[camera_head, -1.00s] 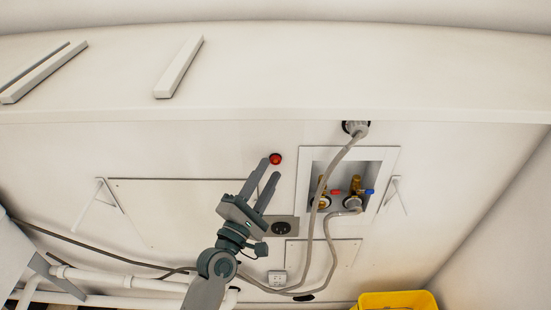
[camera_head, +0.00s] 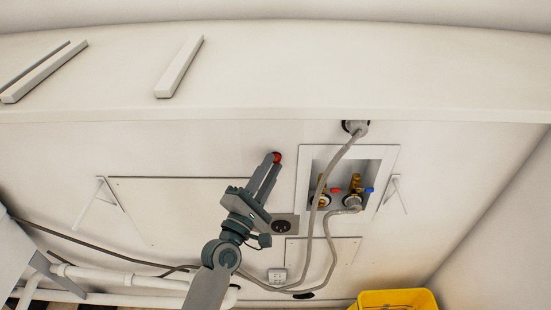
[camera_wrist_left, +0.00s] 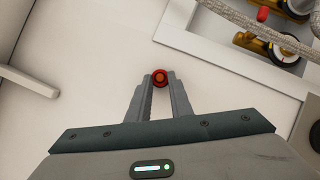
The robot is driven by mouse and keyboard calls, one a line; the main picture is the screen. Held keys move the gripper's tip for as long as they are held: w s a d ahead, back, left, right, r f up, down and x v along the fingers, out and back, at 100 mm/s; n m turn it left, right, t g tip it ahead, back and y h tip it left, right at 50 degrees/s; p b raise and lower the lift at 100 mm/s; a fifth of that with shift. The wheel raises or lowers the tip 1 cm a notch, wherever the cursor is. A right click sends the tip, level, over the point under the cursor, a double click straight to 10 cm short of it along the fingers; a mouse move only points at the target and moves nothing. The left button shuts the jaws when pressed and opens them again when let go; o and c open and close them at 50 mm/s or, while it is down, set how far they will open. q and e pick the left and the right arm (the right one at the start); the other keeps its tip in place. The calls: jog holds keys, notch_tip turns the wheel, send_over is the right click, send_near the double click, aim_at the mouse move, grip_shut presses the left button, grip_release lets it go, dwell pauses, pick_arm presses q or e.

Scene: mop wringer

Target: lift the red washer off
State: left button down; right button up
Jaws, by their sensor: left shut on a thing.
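The red washer (camera_head: 277,156) is a small round red piece on the white wall, left of the valve box. It also shows in the left wrist view (camera_wrist_left: 160,77), between the tips of my gripper's fingers. My left gripper (camera_head: 272,164) is shut on the red washer, and its fingers hide part of it in the head view. In the left wrist view the two fingertips (camera_wrist_left: 160,84) touch its sides. I cannot tell whether the washer still touches the wall. My right gripper is in no view.
A recessed valve box (camera_head: 381,165) with red and blue handles is right of the gripper. A grey hose (camera_head: 331,172) hangs in front of it. A black round outlet (camera_head: 282,227) sits just below the gripper. A yellow bucket (camera_head: 397,299) stands at the bottom right.

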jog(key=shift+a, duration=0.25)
pick_arm(q)
jog(key=shift+s, duration=0.25)
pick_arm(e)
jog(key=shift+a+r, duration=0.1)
pick_arm(q)
jog(key=shift+s+p, duration=0.65)
jog(key=shift+s, duration=1.3)
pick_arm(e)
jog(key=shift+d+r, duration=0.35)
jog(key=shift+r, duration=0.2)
